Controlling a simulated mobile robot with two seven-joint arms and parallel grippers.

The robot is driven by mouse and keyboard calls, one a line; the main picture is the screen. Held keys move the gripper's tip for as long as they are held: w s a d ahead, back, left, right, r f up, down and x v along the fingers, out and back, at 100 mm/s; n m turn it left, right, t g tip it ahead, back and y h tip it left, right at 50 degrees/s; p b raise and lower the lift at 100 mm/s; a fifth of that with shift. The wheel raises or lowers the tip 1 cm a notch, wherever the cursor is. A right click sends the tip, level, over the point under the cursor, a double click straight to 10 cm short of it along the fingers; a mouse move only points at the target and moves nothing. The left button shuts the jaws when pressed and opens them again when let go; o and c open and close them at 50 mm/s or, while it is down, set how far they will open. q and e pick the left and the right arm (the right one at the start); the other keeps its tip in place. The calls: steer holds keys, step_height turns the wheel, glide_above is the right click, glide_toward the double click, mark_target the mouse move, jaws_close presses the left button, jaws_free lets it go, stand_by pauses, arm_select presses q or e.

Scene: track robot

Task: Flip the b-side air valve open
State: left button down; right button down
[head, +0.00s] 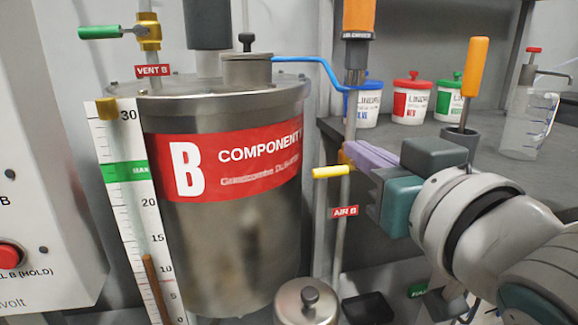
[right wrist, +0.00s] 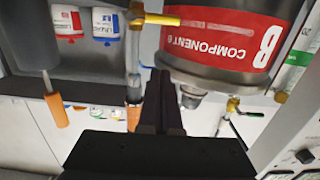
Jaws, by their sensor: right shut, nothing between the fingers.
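The b-side air valve sits on a thin vertical pipe above the red AIR B label (head: 345,212). Its yellow handle (head: 331,171) points left, roughly level and across the pipe. In the right wrist view, the picture is upside down and the yellow handle (right wrist: 160,19) lies beyond the fingertips. My right gripper (head: 350,151) is shut and empty, its fingertips at the valve just right of the handle. The fingers partly hide the valve body, and I cannot tell whether they touch it. The shut fingers also show in the right wrist view (right wrist: 161,82). My left gripper is not in view.
The steel Component B tank (head: 225,235) stands close left of the valve. A blue lever (head: 318,64) reaches above it. A shelf (head: 395,130) behind the arm holds several tubs, an orange-handled tool (head: 474,70) and a clear jug (head: 530,122). A lidded pot (head: 305,303) is below.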

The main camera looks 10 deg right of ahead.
steer(key=b, duration=0.1)
glide_above(328, 172)
steer(key=s, duration=0.3)
steer(key=shift+w+d+f+b, duration=0.2)
steer(key=shift+f+b, duration=0.3)
steer(key=shift+f, duration=0.55)
steer(key=shift+w+d+f+b, duration=0.15)
steer(key=shift+f+b, duration=0.35)
steer(key=shift+f, duration=0.55)
steer(key=shift+a+f+n, duration=0.2)
steer(key=shift+f+n, duration=0.05)
steer(key=shift+n, duration=0.25)
steer(key=shift+f+n, duration=0.25)
steer(key=shift+n, duration=0.15)
steer(key=shift+a+f+n+b, duration=0.15)
steer(key=shift+f+n+b, duration=0.2)
steer(key=shift+n, duration=0.45)
steer(key=f+n+b, duration=0.1)
steer(key=n, duration=0.3)
steer(key=d+f+n+b, duration=0.1)
steer(key=f+n, duration=0.1)
steer(key=n, duration=0.2)
steer(key=d+f+n+h+b, duration=0.1)
steer(key=f+n, duration=0.1)
steer(key=n, duration=0.1)
steer(key=shift+d+n+t+b, duration=0.2)
steer(key=shift+n+t+b, duration=0.1)
steer(key=shift+n+b, duration=0.1)
steer(key=shift+r, duration=0.15)
